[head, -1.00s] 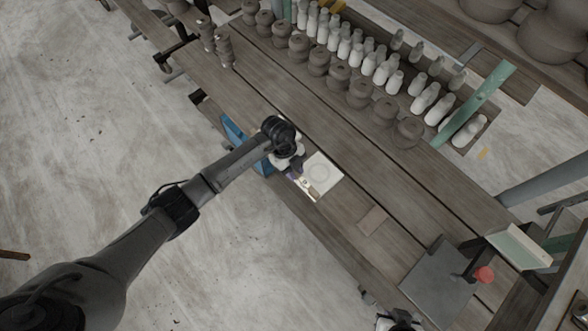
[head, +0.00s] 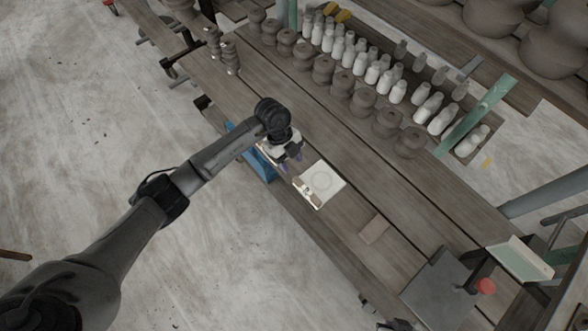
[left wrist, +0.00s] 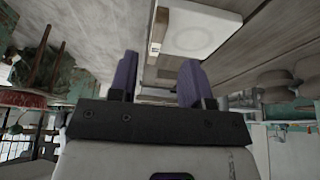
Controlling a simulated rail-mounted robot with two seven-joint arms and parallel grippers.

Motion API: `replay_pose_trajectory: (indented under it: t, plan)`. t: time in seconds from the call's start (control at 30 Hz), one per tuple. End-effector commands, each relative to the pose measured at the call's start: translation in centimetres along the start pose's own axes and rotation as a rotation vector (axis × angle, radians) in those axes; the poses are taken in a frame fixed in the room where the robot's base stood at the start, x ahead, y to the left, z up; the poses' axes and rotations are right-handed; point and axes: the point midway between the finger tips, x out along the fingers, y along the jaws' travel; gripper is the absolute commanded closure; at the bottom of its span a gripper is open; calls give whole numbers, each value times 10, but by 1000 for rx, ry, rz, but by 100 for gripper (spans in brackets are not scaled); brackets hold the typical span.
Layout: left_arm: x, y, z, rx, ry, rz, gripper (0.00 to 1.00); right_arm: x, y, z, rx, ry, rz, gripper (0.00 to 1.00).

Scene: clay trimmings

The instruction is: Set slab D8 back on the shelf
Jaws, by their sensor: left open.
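A pale square slab (head: 328,181) with a faint ring on it lies on the wooden table near its front edge. A brown strip with a whitish label (head: 307,190) lies along its near-left side. I cannot read the label, so I cannot tell if this is D8. My left gripper (head: 291,163) is open and empty, just up and left of the slab, apart from it. In the left wrist view the slab (left wrist: 200,36) and the brown strip (left wrist: 160,22) show beyond the two purple fingers (left wrist: 158,80), with nothing between them. My right gripper is not in view.
A blue object (head: 262,168) is at the table edge below the left gripper. A small brown plate (head: 374,229) and a dark grey board (head: 438,288) lie to the right. A pale tilted panel (head: 520,259) stands near a red knob (head: 485,286). Rows of pots (head: 362,101) fill the back.

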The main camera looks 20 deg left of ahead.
Motion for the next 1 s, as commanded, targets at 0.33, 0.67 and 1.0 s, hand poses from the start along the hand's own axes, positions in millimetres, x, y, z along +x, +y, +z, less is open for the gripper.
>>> replay_pose_trajectory:
  t: [0.33, 0.67, 1.0]
  plan:
    - [-36, 0, 0, 1, 0, 0, 56, -1, 0, 0, 0, 0, 0, 100]
    - [-37, -1, -5, 16, 21, -17, 56, -1, 2, 0, -8, -1, 6, 100]
    - [-27, -26, -134, 269, 570, -635, 56, -1, 2, 0, -8, -1, 6, 100]
